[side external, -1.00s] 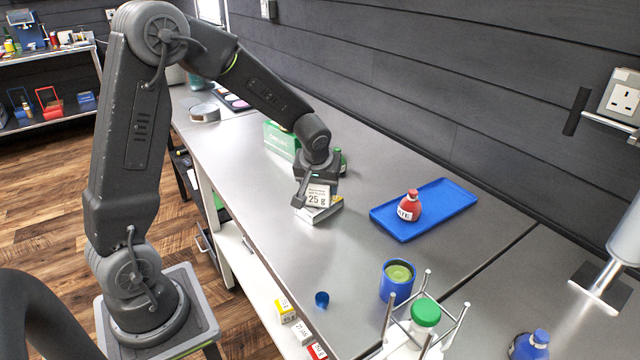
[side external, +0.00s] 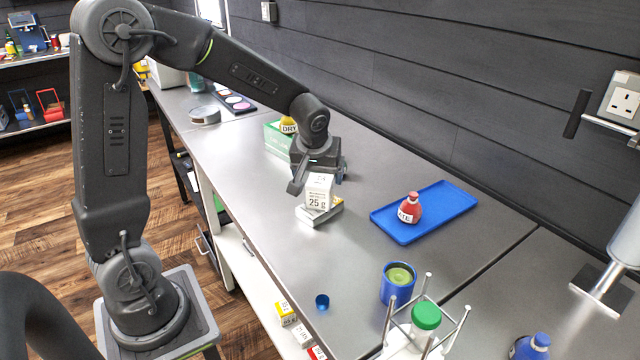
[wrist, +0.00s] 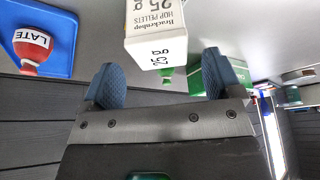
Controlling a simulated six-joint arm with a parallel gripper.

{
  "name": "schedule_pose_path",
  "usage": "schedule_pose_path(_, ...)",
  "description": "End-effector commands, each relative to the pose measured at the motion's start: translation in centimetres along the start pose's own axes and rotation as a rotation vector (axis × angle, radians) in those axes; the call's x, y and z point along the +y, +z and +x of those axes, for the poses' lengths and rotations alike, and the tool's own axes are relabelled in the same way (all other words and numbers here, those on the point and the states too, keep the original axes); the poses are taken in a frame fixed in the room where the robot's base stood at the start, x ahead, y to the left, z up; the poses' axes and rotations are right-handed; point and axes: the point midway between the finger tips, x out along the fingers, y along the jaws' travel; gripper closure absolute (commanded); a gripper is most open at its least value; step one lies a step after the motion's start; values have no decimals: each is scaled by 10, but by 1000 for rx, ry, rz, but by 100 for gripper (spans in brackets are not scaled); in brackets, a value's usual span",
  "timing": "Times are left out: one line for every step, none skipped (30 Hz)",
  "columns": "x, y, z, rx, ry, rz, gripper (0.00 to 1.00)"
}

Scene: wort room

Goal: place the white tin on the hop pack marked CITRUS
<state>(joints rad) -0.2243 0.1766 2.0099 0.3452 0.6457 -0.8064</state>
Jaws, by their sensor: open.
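The white block-shaped tin (side external: 319,192) is printed "25 g" and stands on a flat, pale pack (side external: 321,216) on the steel bench. No CITRUS marking is readable on that pack. In the wrist view the tin (wrist: 155,38) shows "Brackenhop hop pellets 25 g", just beyond my fingertips. My gripper (side external: 318,173) is open and sits just behind and above the tin. In the wrist view its two blue-grey fingers (wrist: 158,78) are apart with nothing between their tips.
A green box (side external: 278,139) with a yellow bottle marked DRY (side external: 288,125) stands behind my gripper. A blue tray (side external: 452,203) holds a red bottle (side external: 410,208) at right. A blue pot (side external: 397,284) and wire rack (side external: 425,322) stand in front.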

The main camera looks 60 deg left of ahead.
Motion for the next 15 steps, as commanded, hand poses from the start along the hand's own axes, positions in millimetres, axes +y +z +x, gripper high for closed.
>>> schedule_pose_path(1,0,-13,5,4,0,15)
schedule_pose_path(1,0,-19,5,3,0,15)
schedule_pose_path(1,0,-27,4,2,1,15)
schedule_pose_path(0,0,-32,4,3,0,15)
schedule_pose_path(0,0,-37,2,3,0,15)
schedule_pose_path(0,0,-43,3,3,0,15)
schedule_pose_path(0,0,-48,2,2,1,15)
schedule_pose_path(0,0,-51,2,2,1,15)
schedule_pose_path(0,0,-55,2,2,1,15)
schedule_pose_path(0,0,-58,1,1,1,15)
schedule_pose_path(0,0,-60,1,1,1,15)
schedule_pose_path(0,1,-63,1,2,3,15)
schedule_pose_path(0,2,-65,1,4,7,15)
schedule_pose_path(0,4,-69,2,8,15,15)
schedule_pose_path(-1,8,-75,2,16,32,15)
